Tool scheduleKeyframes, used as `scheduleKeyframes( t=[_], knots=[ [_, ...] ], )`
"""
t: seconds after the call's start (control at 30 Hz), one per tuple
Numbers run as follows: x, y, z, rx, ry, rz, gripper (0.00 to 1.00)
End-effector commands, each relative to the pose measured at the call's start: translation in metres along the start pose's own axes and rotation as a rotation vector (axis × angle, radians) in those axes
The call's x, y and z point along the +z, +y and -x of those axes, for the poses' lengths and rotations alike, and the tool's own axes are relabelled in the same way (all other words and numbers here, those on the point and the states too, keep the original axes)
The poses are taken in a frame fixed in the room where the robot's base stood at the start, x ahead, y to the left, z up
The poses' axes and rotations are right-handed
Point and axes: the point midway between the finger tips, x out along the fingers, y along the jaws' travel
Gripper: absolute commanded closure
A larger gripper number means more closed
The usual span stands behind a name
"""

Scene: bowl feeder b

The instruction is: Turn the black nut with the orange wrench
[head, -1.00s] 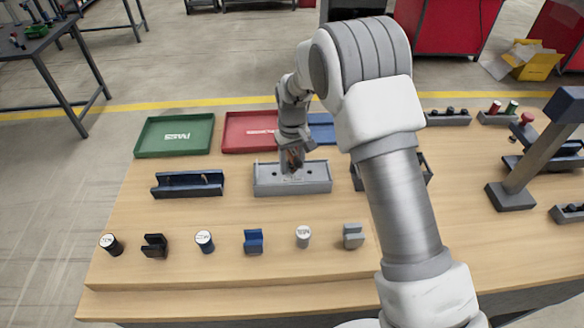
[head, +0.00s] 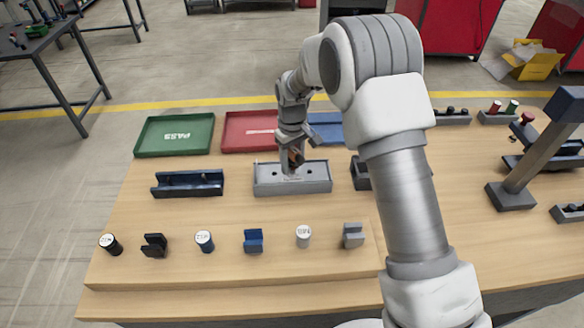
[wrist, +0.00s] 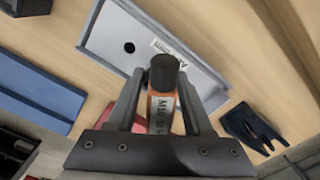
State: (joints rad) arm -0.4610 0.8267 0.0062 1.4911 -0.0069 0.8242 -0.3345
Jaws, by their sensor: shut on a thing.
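My gripper (wrist: 160,118) is shut on an orange cylindrical piece (wrist: 160,108) with a black end (wrist: 164,72) and a printed label. The piece points away from the wrist, over a grey tray (wrist: 100,35) with a dark hole and a white label. In the head view my gripper (head: 291,163) hangs above the middle of this grey tray (head: 262,186), which has dark holes in its floor. I cannot tell whether the piece touches the tray. No clear wrench shape or separate black nut can be made out.
A green tray (head: 150,146), a red tray (head: 240,140) and a blue tray (head: 328,134) stand behind. A dark blue holder (head: 187,190) is left of the grey tray. Several cylinders and small blocks line the front. A dark stand (head: 520,190) is at the right.

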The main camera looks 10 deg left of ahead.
Motion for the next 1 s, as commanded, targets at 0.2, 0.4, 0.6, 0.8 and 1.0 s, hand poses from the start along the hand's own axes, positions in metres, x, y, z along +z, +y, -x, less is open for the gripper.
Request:
scheduleKeyframes(
  t=[0.2, 0.4, 0.6, 0.8, 1.0],
  knots=[
    [-0.001, 0.000, 0.013, 0.000, 0.002, 0.000, 1.00],
    [-0.001, 0.000, 0.024, 0.001, 0.003, 0.000, 1.00],
    [-0.001, 0.000, 0.034, 0.001, 0.003, 0.000, 1.00],
    [-0.001, 0.000, 0.043, 0.000, 0.002, 0.000, 1.00],
    [0.000, 0.000, 0.044, 0.000, 0.001, 0.000, 1.00]
  ],
)
